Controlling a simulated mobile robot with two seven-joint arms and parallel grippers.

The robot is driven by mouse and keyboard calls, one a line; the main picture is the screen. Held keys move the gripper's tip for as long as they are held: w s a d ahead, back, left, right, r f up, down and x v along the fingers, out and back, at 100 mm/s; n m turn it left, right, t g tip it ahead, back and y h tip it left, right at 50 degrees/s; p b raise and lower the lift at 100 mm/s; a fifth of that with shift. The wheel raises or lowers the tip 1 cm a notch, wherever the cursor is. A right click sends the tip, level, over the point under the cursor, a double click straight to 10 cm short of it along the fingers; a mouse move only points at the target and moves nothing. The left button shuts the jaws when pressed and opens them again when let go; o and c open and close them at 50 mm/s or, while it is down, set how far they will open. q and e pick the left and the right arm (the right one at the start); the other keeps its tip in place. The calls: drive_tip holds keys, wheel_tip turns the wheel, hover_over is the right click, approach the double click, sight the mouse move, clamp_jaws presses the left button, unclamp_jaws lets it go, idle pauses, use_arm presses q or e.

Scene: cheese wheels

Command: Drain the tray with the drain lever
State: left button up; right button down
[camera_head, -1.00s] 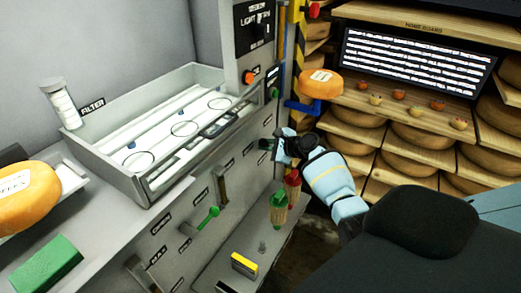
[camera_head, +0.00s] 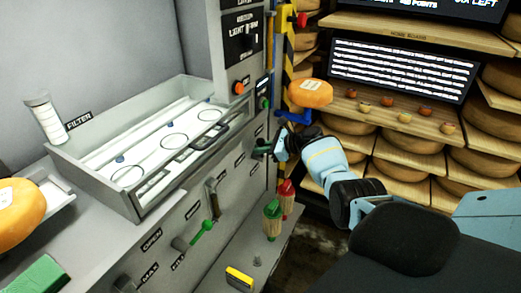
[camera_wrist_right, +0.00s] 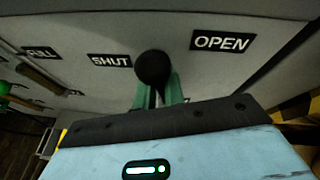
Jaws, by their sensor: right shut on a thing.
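The tray (camera_head: 133,205) is a long grey trough with a pale inside, several dark rings and small blue dots, on top of the grey machine. My right gripper (camera_head: 264,150) is at the machine's front panel near its right end. In the right wrist view its green fingers (camera_wrist_right: 158,92) are shut on the black ball knob (camera_wrist_right: 152,66) of a lever, taken as the drain lever. The knob stands between the labels SHUT (camera_wrist_right: 110,61) and OPEN (camera_wrist_right: 222,42), nearer SHUT. The lever's shaft is hidden. My left gripper is not in view.
A green-handled lever (camera_head: 203,229) and a grey lever (camera_head: 213,198) stick out of the panel to the left. Green (camera_head: 272,220) and red (camera_head: 286,199) bottles stand on the low ledge below. An orange cheese wheel (camera_head: 310,93) is behind my gripper; cheese shelves fill the right.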

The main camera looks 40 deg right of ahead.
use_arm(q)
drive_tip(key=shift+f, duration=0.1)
use_arm(e)
drive_tip(key=c, duration=1.5)
unclamp_jaws()
drive_tip(key=shift+c, duration=0.2)
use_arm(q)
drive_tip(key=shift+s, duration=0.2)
use_arm(e)
drive_tip(key=shift+o, duration=0.2)
